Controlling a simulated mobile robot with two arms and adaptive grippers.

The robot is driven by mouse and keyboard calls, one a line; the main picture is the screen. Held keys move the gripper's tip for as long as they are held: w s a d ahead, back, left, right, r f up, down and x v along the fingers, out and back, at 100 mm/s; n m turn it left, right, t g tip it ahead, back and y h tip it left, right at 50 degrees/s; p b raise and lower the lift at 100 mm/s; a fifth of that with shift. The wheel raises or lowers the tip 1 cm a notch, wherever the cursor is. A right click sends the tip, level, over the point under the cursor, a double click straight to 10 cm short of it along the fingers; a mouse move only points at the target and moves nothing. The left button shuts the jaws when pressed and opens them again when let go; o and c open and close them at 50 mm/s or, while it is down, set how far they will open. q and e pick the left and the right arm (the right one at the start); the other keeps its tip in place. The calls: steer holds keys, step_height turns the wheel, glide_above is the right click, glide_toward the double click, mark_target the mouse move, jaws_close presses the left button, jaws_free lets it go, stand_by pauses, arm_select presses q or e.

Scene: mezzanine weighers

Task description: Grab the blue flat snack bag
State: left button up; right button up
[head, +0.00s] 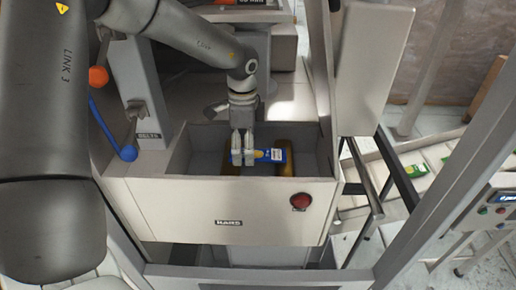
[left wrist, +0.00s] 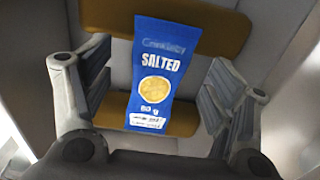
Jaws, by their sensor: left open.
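The blue flat snack bag (left wrist: 158,75), marked "SALTED", lies across brown-yellow pieces (left wrist: 205,24) in the left wrist view. In the head view the bag (head: 273,156) is partly hidden behind my left gripper (head: 243,160), inside a grey open bin (head: 206,163). In the left wrist view my left gripper (left wrist: 158,100) is open, with one finger on each side of the bag and visible gaps between. The fingers do not appear to touch the bag. My right gripper is not in view.
The bin's walls surround the gripper closely. Frame posts (head: 320,60) and a conveyor with green packs (head: 415,171) are at right.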

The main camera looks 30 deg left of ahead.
arm_select(q)
steer(key=shift+f, duration=0.55)
steer(key=c, duration=1.1)
steer(key=shift+r, duration=0.15)
